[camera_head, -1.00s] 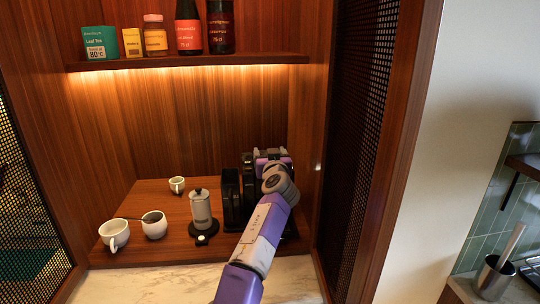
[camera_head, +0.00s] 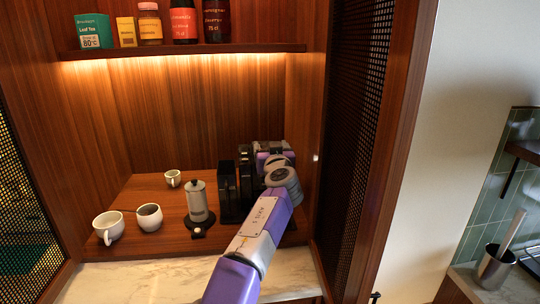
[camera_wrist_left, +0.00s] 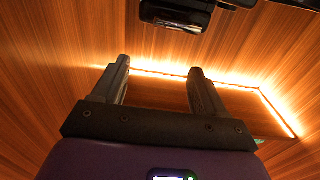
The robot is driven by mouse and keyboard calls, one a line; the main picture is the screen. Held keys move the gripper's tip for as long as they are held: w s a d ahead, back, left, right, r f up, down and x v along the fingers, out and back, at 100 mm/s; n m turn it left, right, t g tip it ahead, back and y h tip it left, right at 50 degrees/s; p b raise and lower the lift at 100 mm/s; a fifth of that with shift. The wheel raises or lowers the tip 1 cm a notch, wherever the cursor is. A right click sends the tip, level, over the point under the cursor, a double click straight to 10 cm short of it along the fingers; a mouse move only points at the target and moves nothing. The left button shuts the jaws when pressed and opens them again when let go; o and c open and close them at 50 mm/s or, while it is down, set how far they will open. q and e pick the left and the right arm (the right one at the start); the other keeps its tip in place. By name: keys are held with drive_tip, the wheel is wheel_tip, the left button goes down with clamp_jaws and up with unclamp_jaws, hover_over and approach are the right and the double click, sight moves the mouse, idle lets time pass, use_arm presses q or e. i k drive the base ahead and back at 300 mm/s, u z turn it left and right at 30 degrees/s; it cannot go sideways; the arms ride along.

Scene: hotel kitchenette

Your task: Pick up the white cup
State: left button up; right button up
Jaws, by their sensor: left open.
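Several white vessels stand upright on the wooden board in the head view. A white cup with a handle (camera_head: 108,227) is at the front left. A white cup with a dark inside (camera_head: 149,217) is just right of it. A smaller white cup (camera_head: 172,178) with a handle stands farther back. My left arm reaches in from the bottom to the right of them, its hand by the dark appliance; its fingertips are hard to make out there. In the left wrist view my left gripper (camera_wrist_left: 159,67) is open with nothing between its fingers. No cup shows there.
A grey pot (camera_head: 197,201) and a dark appliance (camera_head: 228,192) stand between the cups and my arm. A lit shelf (camera_head: 180,52) with boxes and bottles hangs above. Wooden walls and a perforated panel (camera_head: 362,120) close the niche. The marble counter (camera_head: 150,283) in front is bare.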

sight(110, 231)
drive_tip(key=k, duration=1)
